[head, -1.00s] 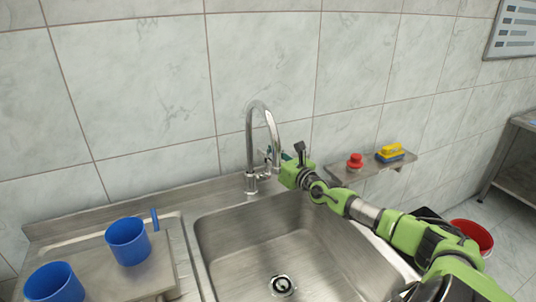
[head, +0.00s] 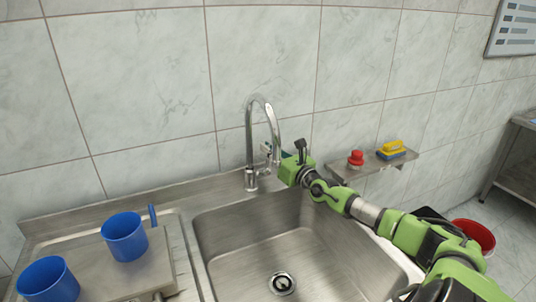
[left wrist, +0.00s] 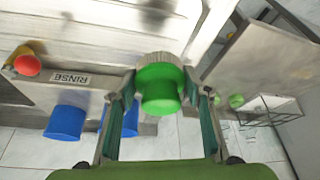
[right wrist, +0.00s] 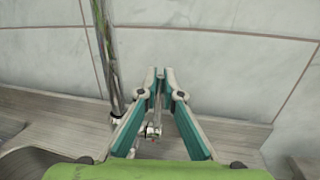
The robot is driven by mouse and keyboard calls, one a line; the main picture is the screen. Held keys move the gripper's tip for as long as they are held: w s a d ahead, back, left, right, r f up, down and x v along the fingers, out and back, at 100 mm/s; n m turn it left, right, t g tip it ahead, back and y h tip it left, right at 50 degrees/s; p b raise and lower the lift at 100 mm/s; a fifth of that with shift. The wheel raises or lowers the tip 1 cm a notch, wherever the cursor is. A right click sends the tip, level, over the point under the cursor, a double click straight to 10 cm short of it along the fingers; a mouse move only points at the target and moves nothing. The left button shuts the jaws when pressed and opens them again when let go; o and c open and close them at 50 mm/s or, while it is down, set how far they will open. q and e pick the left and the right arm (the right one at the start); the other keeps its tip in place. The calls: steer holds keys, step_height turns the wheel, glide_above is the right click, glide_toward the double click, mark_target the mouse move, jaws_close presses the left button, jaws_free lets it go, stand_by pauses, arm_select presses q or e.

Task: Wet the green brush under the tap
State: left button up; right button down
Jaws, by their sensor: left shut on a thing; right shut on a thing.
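The chrome tap (head: 249,150) stands at the back rim of the sink, its curved spout over the basin. My right gripper (head: 275,153) is beside the tap's base. In the right wrist view its fingers (right wrist: 161,76) are closed together on the tap's small lever (right wrist: 158,98), mostly hidden between them. The green brush (left wrist: 160,80) shows in the left wrist view as a round green body between the fingers of my left gripper (left wrist: 160,97), which is shut on it. The left gripper is outside the head view. I see no water stream under the spout.
The sink basin (head: 245,236) is empty around its drain (head: 282,283). A red-topped item (head: 356,158) and a yellow-blue brush (head: 391,150) sit on a wall ledge. A red bucket (head: 478,235) stands at the right.

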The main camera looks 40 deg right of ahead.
arm_select(q)
step_height(320, 180, down, 3)
steer(key=shift+f+b, duration=0.1)
steer(key=shift+b, duration=0.9)
arm_select(e)
steer(key=shift+s+a+f+t, duration=0.1)
steer(key=shift+s+f+t, duration=0.15)
steer(key=shift+f+t, duration=0.1)
arm_select(q)
steer(key=shift+f+b, duration=0.4)
arm_select(e)
steer(key=shift+s+r, duration=0.1)
steer(key=shift+r, duration=0.2)
steer(key=c, duration=2.2)
jaws_free()
steer(key=shift+s, duration=0.1)
